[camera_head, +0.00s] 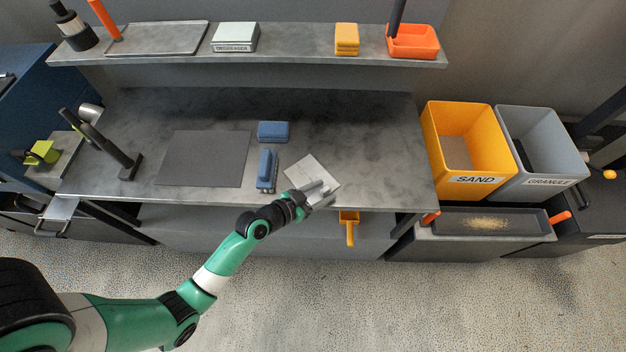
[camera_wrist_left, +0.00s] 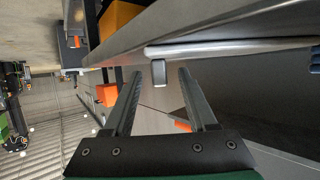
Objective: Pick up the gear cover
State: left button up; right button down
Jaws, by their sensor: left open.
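I cannot tell for sure which thing is the gear cover. A thin pale grey square piece (camera_head: 305,170) lies flat on the grey workbench (camera_head: 360,130) near its front edge, partly hidden by my gripper. My left gripper (camera_head: 326,191) reaches in from the front, at the near side of this piece. In the left wrist view, my left gripper (camera_wrist_left: 158,75) is open, with its two fingers apart and a small grey tab (camera_wrist_left: 159,73) between the tips, just below a long pale edge. I cannot tell whether the fingers touch it. My right gripper is not in view.
Two blue blocks (camera_head: 273,131) (camera_head: 267,170) and a dark mat (camera_head: 205,158) are left of the gripper. A yellow scoop-like tool (camera_head: 349,228) hangs below the bench edge. Yellow sand (camera_head: 470,150) and grey (camera_head: 545,150) bins stand at right. The bench's right part is clear.

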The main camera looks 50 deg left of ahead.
pick_arm(q)
jog(key=shift+w, duration=0.1)
grip_shut()
dwell(1.3)
